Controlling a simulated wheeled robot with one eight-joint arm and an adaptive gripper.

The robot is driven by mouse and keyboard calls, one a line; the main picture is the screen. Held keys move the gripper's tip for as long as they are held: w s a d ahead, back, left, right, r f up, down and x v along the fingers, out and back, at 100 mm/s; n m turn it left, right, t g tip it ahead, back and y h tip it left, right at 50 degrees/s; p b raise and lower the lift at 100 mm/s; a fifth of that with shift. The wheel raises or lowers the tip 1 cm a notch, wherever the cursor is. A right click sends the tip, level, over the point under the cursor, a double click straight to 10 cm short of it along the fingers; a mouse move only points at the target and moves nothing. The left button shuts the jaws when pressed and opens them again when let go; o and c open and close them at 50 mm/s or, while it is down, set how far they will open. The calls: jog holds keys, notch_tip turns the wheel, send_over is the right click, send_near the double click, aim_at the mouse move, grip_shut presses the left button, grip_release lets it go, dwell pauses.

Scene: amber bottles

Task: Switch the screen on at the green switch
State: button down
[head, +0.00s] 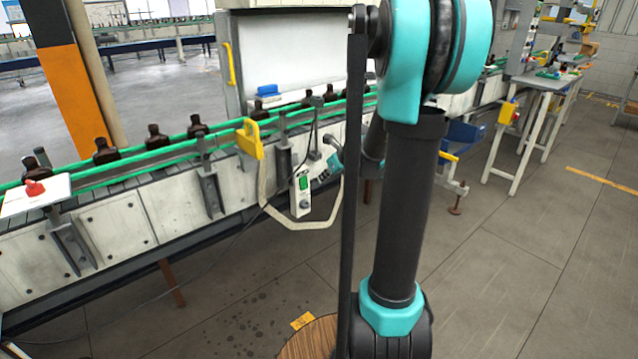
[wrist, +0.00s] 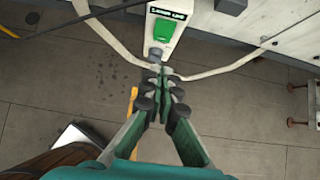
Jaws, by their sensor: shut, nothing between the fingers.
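A pale switch box (head: 302,194) hangs at the front of the conveyor, with a green switch (head: 304,182) on its face. In the wrist view the green switch (wrist: 164,29) sits under a dark label, with a grey round knob (wrist: 155,54) below it. My gripper (wrist: 163,76) is shut and empty. Its fingertips overlap the bottom end of the box in the picture, below the green switch; I cannot tell whether they touch it. In the head view my arm hides part of the area right of the box. I cannot make out a lit screen.
The conveyor with green rails (head: 160,148) carries several amber bottles (head: 157,134). A yellow bracket (head: 249,139) and a pale bent tube (head: 300,224) are beside the box. A thin dark cable runs nearby. A round wooden top (head: 308,342) stands low in front.

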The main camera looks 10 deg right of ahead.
aim_at(304, 183)
jog(key=shift+v, duration=1.4)
jog(key=shift+w, duration=0.1)
jog(key=shift+s+f+g, duration=0.25)
jog(key=shift+f+g, duration=0.05)
jog(key=shift+f, duration=0.4)
jog(key=shift+w+a+r+x, duration=0.1)
jog(key=shift+w+r+x, duration=0.25)
jog(key=shift+x, duration=1.8)
jog(key=shift+w+a+r+x, duration=0.2)
jog(key=shift+w+x, duration=0.1)
jog(key=shift+x, duration=1.85)
jog(key=shift+w+a+r+x, duration=0.1)
jog(key=shift+w+r+x, duration=0.25)
jog(key=shift+x, duration=1.75)
